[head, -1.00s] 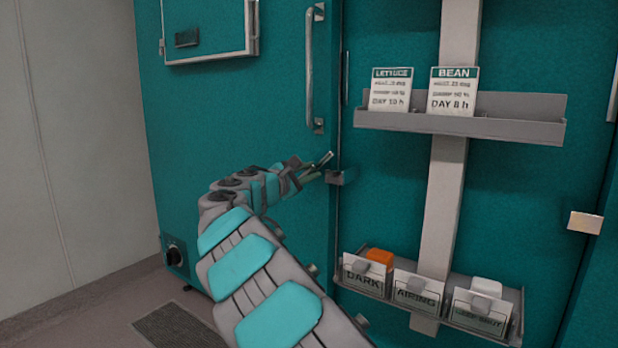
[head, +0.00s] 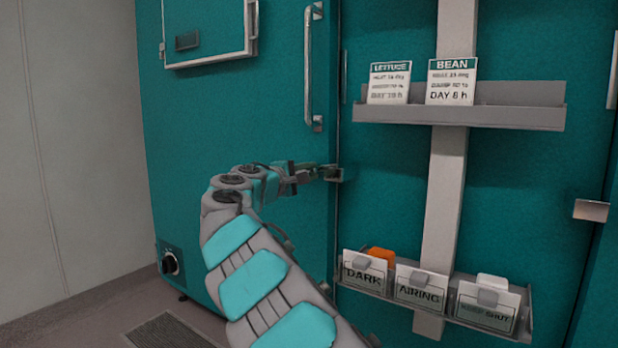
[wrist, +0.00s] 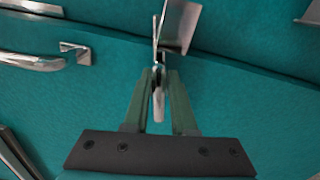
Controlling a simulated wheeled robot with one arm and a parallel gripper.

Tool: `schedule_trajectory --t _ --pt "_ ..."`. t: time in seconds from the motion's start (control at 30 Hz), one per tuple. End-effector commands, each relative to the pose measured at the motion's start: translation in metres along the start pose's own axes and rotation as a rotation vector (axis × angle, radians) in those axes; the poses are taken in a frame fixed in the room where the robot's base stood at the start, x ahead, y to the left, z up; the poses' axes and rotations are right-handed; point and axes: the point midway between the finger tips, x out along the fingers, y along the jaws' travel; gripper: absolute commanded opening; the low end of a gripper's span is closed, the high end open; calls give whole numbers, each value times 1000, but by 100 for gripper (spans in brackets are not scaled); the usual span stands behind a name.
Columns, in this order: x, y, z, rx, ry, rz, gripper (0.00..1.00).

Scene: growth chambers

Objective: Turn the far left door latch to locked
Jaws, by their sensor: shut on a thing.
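The far left door (head: 265,110) is a teal chamber door with a vertical metal bar handle (head: 313,70). Its latch (head: 338,175) is a small metal piece at the door's right edge, below the handle. My gripper (head: 322,172) reaches it from the left. In the wrist view, my gripper (wrist: 158,80) is shut on the thin metal lever of the latch (wrist: 158,105), which sits between the two green fingers. The latch's bent metal plate (wrist: 181,24) shows just beyond the fingertips. My gripper hides part of the latch in the head view.
A grey rack post (head: 447,190) stands right of the latch, with a shelf (head: 460,116) holding LETTUCE and BEAN cards. A lower tray (head: 405,298) holds DARK, AIRING and another card. Another metal latch (head: 591,210) is at far right. A dial (head: 170,263) sits low left.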

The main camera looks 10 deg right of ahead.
Motion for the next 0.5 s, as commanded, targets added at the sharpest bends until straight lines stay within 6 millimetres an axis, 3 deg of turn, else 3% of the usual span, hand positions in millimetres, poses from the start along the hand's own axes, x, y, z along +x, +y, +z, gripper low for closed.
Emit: schedule_trajectory --t 0.5 --pt "0 -4 -2 121 2 -3 0"
